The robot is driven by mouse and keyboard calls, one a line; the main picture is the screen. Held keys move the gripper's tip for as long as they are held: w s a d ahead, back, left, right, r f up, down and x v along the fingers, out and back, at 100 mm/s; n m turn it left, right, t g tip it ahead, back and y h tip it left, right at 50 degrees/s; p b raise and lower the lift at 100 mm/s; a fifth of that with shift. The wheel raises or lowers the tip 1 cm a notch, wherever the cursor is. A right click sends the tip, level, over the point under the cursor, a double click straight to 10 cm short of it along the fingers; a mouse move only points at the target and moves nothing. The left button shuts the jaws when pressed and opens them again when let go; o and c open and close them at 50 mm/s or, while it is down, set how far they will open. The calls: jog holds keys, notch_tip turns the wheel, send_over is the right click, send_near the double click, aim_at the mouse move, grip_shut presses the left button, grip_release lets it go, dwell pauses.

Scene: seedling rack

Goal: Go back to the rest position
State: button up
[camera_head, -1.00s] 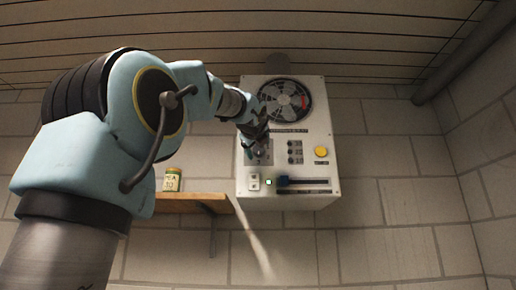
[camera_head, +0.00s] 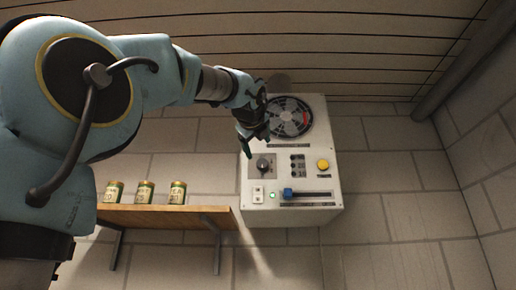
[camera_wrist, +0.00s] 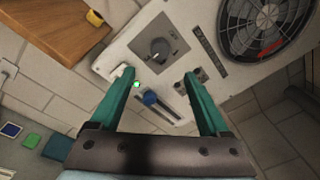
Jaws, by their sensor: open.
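My gripper (camera_head: 256,143) is open and empty, in front of the upper left part of a white control box (camera_head: 326,168) on the block wall. In the wrist view its two green fingers (camera_wrist: 164,95) stand apart, with the box's face between and beyond them. The gripper appears clear of the knob.
The box carries a fan (camera_head: 289,117), a yellow button (camera_head: 323,165), a blue slider (camera_head: 288,193) and a lit green lamp (camera_head: 272,195). A wooden shelf (camera_head: 160,214) with three tins (camera_head: 144,192) is to the left. A pipe (camera_head: 462,62) runs at the upper right.

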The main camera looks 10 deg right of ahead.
jog(key=shift+w+f, duration=0.1)
dwell(0.3)
jog(key=w+f+n+g+y, duration=0.1)
jog(key=w+f+n+g, duration=0.2)
jog(key=f, duration=0.7)
jog(key=w+f+n+g+y, duration=0.1)
jog(key=w+f+n, duration=0.3)
jog(key=f, duration=0.7)
jog(key=w+a+f+n+g+y, duration=0.1)
jog(key=a+f+n+g, duration=0.15)
jog(key=f, duration=0.85)
jog(key=w+a+f+n+g+y, duration=0.1)
jog(key=a+f+n+g, duration=0.2)
jog(key=f, duration=0.9)
jog(key=s+a+f+n+g, duration=0.2)
jog(key=s+a+f+n, duration=0.2)
jog(key=f, duration=0.6)
jog(key=s+a+f+n+g, duration=0.2)
jog(key=s+a+f+n, duration=0.2)
jog(key=s+f+n, duration=0.3)
jog(key=s+a+f+n+g, duration=0.2)
jog(key=s+a+f+n, duration=0.2)
jog(key=s+f, duration=0.5)
notch_tip(320, 180, down, 4)
jog(key=shift+s+f+n+y+b, duration=0.25)
jog(key=shift+n+y+b, duration=0.2)
jog(key=shift+n, duration=0.5)
